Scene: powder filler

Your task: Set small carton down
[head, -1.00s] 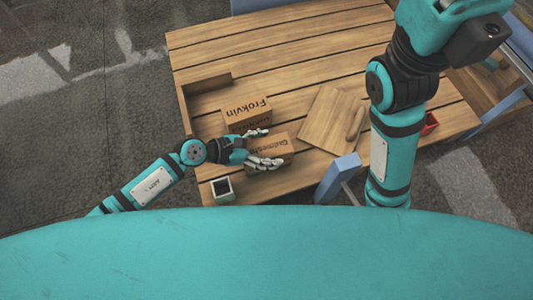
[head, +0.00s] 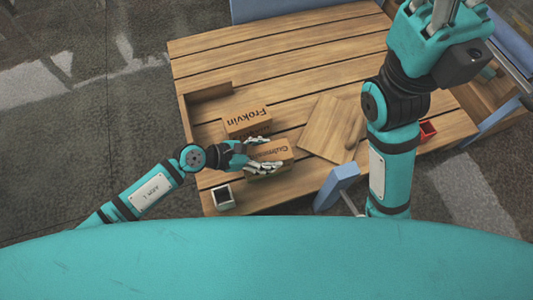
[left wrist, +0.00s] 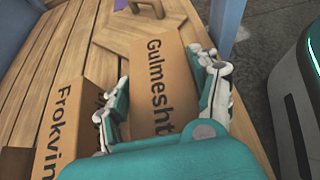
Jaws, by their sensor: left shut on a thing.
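A brown carton marked Gulmesht (head: 278,152) is between the fingers of my left gripper (head: 266,152). In the left wrist view the fingers lie along both sides of the carton (left wrist: 160,85), shut on it. The carton is over the near part of the slatted wooden table (head: 300,45); whether its underside touches the wood is hidden. A second carton marked Frokvin (head: 247,121) stands close beside it, also seen in the left wrist view (left wrist: 62,115). My right gripper (head: 440,12) is at the top right, cut off by the frame edge, with nothing visible in it.
A wooden board with a handle (head: 325,127) lies right of the cartons. A small dark-topped container (head: 223,197) stands at the near left table edge. A red container (head: 428,130) is at the right. A low wooden ledge (head: 207,92) is at the left. The table's far middle is clear.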

